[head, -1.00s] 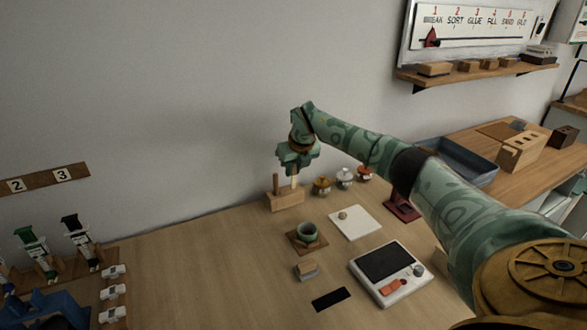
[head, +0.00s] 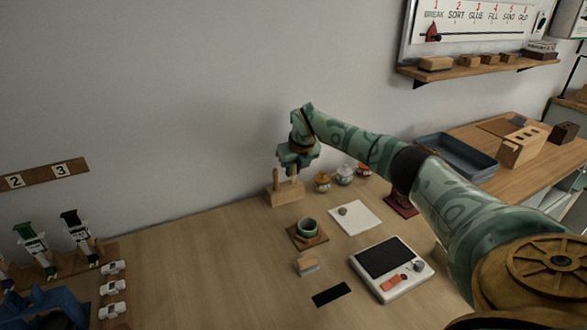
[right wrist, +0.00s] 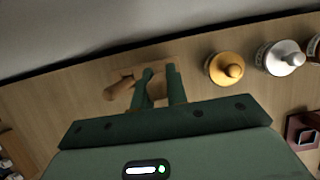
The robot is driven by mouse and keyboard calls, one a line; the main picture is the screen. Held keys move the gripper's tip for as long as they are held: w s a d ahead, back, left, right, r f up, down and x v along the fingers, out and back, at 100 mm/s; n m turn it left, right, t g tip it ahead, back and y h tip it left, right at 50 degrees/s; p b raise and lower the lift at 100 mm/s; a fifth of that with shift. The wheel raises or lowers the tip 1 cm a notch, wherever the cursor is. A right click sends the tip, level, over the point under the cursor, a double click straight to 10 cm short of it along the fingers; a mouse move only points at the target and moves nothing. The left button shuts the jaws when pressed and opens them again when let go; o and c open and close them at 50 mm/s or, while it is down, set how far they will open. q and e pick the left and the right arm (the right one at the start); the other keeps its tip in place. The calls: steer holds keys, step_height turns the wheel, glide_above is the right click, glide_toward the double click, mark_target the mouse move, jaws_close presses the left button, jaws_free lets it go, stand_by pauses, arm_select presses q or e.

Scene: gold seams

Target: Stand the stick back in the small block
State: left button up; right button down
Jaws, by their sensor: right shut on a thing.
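The small wooden block (head: 286,198) sits at the back of the table near the wall in the head view. A wooden peg (head: 275,183) stands upright at its left end. My right gripper (head: 294,177) is over the block's right part, pointing down. In the right wrist view its two dark green fingers (right wrist: 160,72) are shut on the pale stick (right wrist: 158,92), over the block (right wrist: 168,64). The stick looks about upright; its lower end is hidden, so I cannot tell how deep it sits. My left gripper is not in view.
Several lidded jars (head: 322,181) stand just right of the block. In front are a green cup (head: 307,227) on a brown mat, a white tile (head: 355,217) and a scale (head: 391,268). The wall is close behind.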

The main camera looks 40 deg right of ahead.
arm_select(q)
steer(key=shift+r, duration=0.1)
arm_select(e)
steer(key=shift+f, duration=0.25)
stand_by(0.3)
steer(key=c, duration=1.3)
jaws_free()
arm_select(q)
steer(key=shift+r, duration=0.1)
arm_select(e)
steer(key=shift+r, duration=0.1)
arm_select(q)
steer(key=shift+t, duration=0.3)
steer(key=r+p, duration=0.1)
steer(key=p, duration=0.1)
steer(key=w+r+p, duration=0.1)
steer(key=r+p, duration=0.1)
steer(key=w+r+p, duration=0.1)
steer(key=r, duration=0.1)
steer(key=shift+p, duration=0.4)
arm_select(e)
steer(key=v, duration=0.5)
